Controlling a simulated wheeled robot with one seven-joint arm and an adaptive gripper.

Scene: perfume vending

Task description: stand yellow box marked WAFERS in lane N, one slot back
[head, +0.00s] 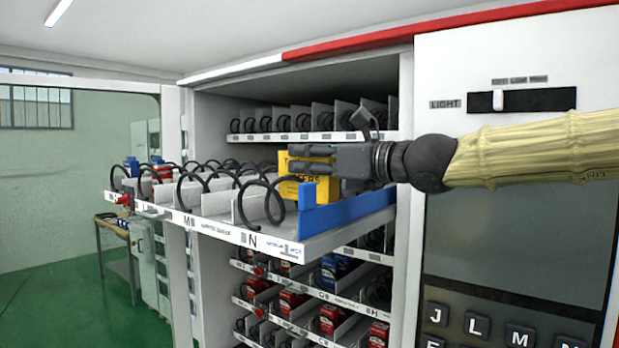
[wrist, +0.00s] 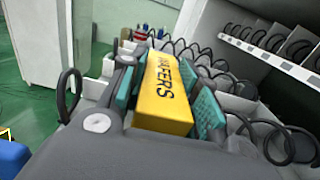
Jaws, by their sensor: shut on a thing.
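The yellow box marked WAFERS (head: 290,188) is held in my gripper (head: 298,164), above the right end of the pulled-out tray (head: 310,246). In the wrist view the box (wrist: 166,95) sits between the two teal finger pads, its lettering facing up in the picture. Lane N (head: 253,238) is the labelled lane near the tray's right end, with a black spiral coil (head: 262,200) along it. The box is behind the front coil loops in the head view. Its lower part is hidden by the coil and a blue divider, so I cannot tell if it touches the lane floor.
A blue panel (head: 345,210) runs along the tray's right side, close to my gripper. Lane M (head: 188,220) and other coiled lanes lie to the left, with red and blue items at the far end. A shelf with coils (head: 300,136) is above; stocked shelves are below.

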